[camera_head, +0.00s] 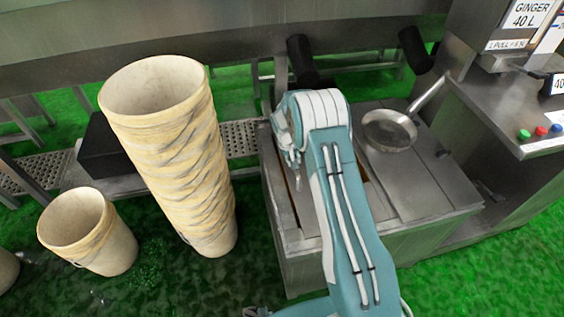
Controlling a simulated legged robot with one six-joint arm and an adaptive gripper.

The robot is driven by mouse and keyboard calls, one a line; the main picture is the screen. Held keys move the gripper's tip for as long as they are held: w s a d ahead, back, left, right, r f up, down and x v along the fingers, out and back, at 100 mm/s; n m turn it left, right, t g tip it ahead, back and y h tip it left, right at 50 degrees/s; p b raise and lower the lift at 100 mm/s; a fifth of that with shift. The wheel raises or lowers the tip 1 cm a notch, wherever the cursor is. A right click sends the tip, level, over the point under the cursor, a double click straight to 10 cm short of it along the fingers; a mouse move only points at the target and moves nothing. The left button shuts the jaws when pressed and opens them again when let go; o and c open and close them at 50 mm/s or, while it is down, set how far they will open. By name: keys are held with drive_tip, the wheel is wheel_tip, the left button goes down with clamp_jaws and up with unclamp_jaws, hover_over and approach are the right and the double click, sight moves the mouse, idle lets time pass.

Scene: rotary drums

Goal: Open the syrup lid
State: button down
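A metal tank (335,262) stands at the centre, with flat metal panels on top. The right panel (420,185) lies flat; no syrup label is readable on it, so I cannot tell for sure which panel is the syrup lid. A narrow brownish strip shows on the tank top on both sides of my arm. My gripper (297,182) points down over the left part of the tank top. Its fingers are small and partly hidden by my teal arm, so their opening and any contact are unclear.
A round metal pan (388,130) with a long handle rests on the tank's right side. A tall stack of buckets (185,160) and a single bucket (95,235) stand at left. A ginger dispenser (510,95) with coloured buttons is at right. Black cylinders (301,60) hang behind.

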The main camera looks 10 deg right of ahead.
drive_tip(key=d, duration=2.4)
drive_tip(key=shift+s+d+f, duration=0.1)
drive_tip(key=shift+d, duration=0.2)
drive_tip(key=shift+c, duration=2.4)
unclamp_jaws()
wheel_tip(320, 180, up, 12)
drive_tip(key=a, duration=0.2)
drive_tip(key=shift+a+f, duration=0.15)
